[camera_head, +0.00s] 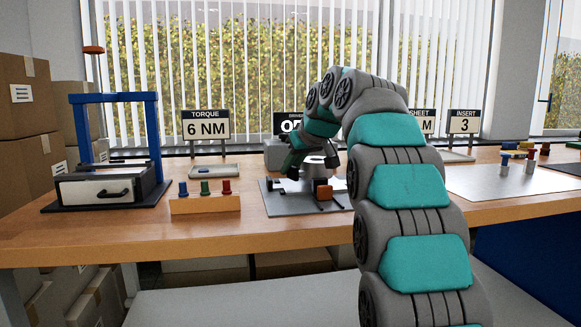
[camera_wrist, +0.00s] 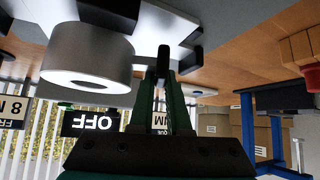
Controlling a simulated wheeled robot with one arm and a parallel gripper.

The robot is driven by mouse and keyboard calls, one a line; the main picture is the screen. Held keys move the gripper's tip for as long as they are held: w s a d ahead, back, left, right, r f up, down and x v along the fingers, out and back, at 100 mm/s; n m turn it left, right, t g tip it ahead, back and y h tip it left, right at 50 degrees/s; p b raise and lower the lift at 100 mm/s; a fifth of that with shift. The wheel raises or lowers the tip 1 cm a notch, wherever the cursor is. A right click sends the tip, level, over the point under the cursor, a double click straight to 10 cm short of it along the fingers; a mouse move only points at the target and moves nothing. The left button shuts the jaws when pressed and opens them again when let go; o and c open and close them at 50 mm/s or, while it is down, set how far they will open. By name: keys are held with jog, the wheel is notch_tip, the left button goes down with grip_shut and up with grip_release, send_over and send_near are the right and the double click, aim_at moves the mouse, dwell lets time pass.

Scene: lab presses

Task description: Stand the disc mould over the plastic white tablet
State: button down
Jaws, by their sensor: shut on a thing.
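A silvery-grey cylinder, which I take for the disc mould (camera_wrist: 82,45), fills the upper left of the upside-down wrist view. It has a bright round end face with a dark spot. My gripper (camera_wrist: 164,62) has its fingers together at a short grey tab on the side of this cylinder; the exact grip is partly hidden. In the head view my gripper (camera_head: 292,168) is low over the grey base plate (camera_head: 283,208), beside a pale round part. I cannot make out the plastic white tablet for certain in either view.
A tan block with coloured knobs (camera_head: 205,204) and a blue-framed press with a drawer (camera_head: 112,187) stand to the left. A pale mat (camera_head: 515,184) lies at right. Signs line the back. Bare wood shows in front.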

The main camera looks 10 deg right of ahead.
jog(key=shift+f+b, duration=0.8)
jog(key=shift+f, duration=0.1)
jog(key=c, duration=0.8)
grip_release()
jog(key=shift+r, duration=0.1)
jog(key=v, duration=0.7)
jog(key=shift+s+r, duration=0.2)
jog(key=shift+s, duration=0.1)
jog(key=shift+d, duration=0.1)
